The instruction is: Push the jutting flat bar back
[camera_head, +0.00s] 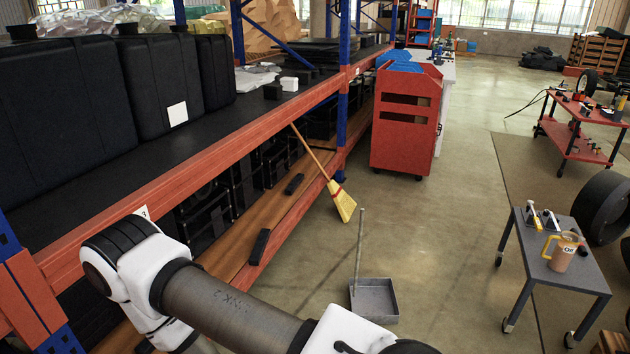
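I cannot pick out the jutting flat bar for certain. Two short black pieces lie near the front edge of the rack's wooden lower shelf: a nearer one (260,246) and a farther one (294,184). A dark flat stack (300,52) lies on the upper shelf farther back. One of my arms crosses the bottom of the view, its grey tube and white joints in front of the rack's near end. It hides part of the lower shelf. Neither gripper can be made out.
The rack's orange beam (240,130) runs along the left, with black cases (70,100) above. A broom (342,200) leans against it. A dustpan (374,299) stands on the floor.

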